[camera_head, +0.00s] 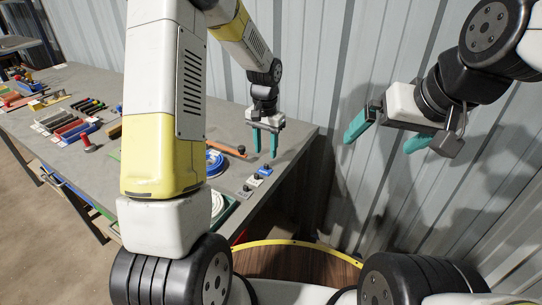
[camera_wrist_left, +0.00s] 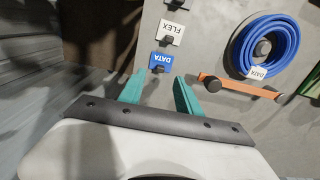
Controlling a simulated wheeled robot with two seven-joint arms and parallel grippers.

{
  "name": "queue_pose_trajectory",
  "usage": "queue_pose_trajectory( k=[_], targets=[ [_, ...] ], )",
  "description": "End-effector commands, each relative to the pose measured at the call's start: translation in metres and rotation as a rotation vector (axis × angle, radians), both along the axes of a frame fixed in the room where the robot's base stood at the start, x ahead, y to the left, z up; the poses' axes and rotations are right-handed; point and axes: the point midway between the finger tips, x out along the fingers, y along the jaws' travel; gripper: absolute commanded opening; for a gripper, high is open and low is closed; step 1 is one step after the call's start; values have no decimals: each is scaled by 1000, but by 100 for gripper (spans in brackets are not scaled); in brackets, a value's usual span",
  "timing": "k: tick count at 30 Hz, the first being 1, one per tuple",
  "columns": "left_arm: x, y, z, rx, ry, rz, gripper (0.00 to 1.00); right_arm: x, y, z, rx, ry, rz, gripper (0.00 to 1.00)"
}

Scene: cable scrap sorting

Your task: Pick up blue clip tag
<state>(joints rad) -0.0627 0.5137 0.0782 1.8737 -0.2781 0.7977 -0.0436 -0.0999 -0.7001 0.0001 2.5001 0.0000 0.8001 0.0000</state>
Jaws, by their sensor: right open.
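In the wrist view the left gripper (camera_wrist_left: 158,84) is empty and apart from the tag. My right gripper (camera_head: 378,144) is open and empty, to the right of the table in front of the corrugated wall.
A white FLEX tag (camera_wrist_left: 171,33) lies beside the blue one, with another tag beyond it. An orange strip (camera_wrist_left: 240,87) with a dark knob and a blue cable coil (camera_wrist_left: 266,46) lie close by. The table's (camera_head: 300,133) right edge is near the tags.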

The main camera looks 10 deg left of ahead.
Motion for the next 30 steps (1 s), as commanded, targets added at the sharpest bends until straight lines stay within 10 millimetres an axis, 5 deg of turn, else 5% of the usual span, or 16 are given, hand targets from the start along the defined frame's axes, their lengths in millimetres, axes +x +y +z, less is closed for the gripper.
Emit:
queue_pose_trajectory(
  k=[12, 20, 27, 30],
  targets=[
    [1, 1, -55, -1, 1, 1, 40, 0, 0, 0, 0, 0, 0, 100],
    [1, 1, -59, -1, -2, 1, 40, 0, 0, 0, 0, 0, 0, 100],
    [1, 1, -58, -1, -2, 1, 0, 0, 0, 0, 0, 0, 0, 100],
    [1, 1, -58, -1, -2, 1, 0, 0, 0, 0, 0, 0, 0, 100]
  ],
)
